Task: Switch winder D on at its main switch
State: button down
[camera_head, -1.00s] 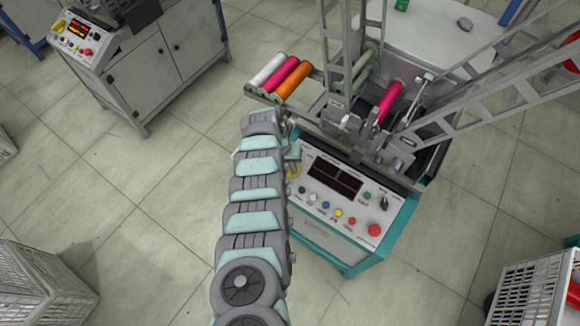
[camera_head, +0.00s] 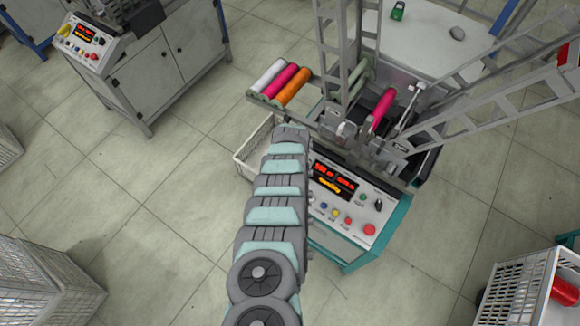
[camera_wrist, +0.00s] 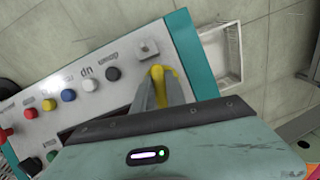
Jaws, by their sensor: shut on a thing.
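Winder D's control panel (camera_head: 350,205) stands at the right of my arm in the head view, and its display (camera_head: 333,182) is lit with red and yellow characters. In the wrist view the panel (camera_wrist: 109,109) shows a row of coloured buttons. My gripper (camera_wrist: 159,82) is shut on a yellow switch handle (camera_wrist: 160,73), taken to be the main switch, at the panel's end near the teal side. The fingers cover much of the handle. In the head view my arm hides the gripper and that end of the panel.
White, pink and orange bobbins (camera_head: 291,86) lie on a rack above the panel. A red button (camera_head: 369,230) sits at the panel's right. A white crate (camera_head: 252,150) is beside the machine. Another winder (camera_head: 100,45) stands at upper left. Open floor lies between.

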jog(key=shift+m+t+y+p, duration=0.5)
jog(key=shift+m+p, duration=0.4)
jog(key=shift+m, duration=0.8)
jog(key=c, duration=1.4)
grip_release()
jog(key=shift+o, duration=0.2)
jog(key=shift+r, duration=0.15)
jog(key=p+v, duration=0.2)
jog(key=v, duration=0.8)
jog(key=shift+s+r, duration=0.2)
jog(key=shift+r, duration=0.05)
jog(key=shift+d, duration=0.1)
